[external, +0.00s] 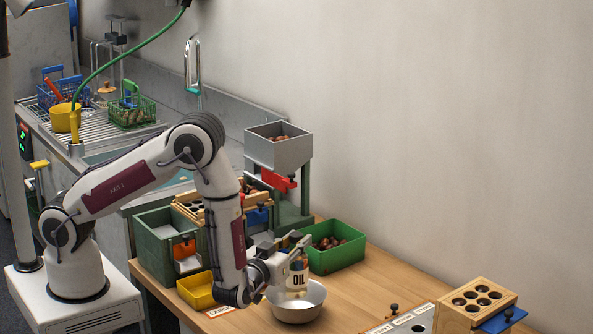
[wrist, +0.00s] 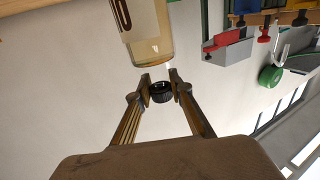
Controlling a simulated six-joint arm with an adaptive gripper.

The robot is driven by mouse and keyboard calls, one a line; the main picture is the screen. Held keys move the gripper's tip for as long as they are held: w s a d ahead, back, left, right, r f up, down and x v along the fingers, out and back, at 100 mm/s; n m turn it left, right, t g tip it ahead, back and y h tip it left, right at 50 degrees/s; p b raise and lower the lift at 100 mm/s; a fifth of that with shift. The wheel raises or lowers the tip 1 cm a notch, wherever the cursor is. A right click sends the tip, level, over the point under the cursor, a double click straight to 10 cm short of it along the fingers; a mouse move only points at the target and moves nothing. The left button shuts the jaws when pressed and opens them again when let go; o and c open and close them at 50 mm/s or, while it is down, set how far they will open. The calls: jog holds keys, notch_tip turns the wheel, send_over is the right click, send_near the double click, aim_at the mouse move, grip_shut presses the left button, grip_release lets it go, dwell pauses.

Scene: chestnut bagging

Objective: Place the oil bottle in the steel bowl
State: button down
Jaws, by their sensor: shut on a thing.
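The oil bottle (external: 298,280) is upright, with a white OIL label and a pale golden lower part. My gripper (external: 294,245) is shut on it near its top and reaches in from the left. In the wrist view the black cap (wrist: 161,92) sits between the fingertips of my gripper (wrist: 160,80), and the clear bottle body (wrist: 152,50) extends to the top edge. The steel bowl (external: 297,313) stands on the table directly under the bottle. The bottle's lower end overlaps the bowl's opening; I cannot tell whether it touches the bottom. The bowl is not clear in the wrist view.
A green bin (external: 337,260) of chestnuts is behind the bowl. A yellow bin (external: 196,290) is to the left. A grey hopper (external: 278,152) on a green stand rises behind. A wooden block with holes (external: 475,308) stands at the right.

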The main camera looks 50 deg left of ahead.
aim_at(295, 264)
jog(key=shift+f, duration=0.85)
jog(key=shift+f, duration=2.15)
jog(key=c, duration=1.8)
grip_release()
jog(key=shift+s, duration=0.1)
jog(key=shift+s+d, duration=0.2)
jog(key=shift+v, duration=5.65)
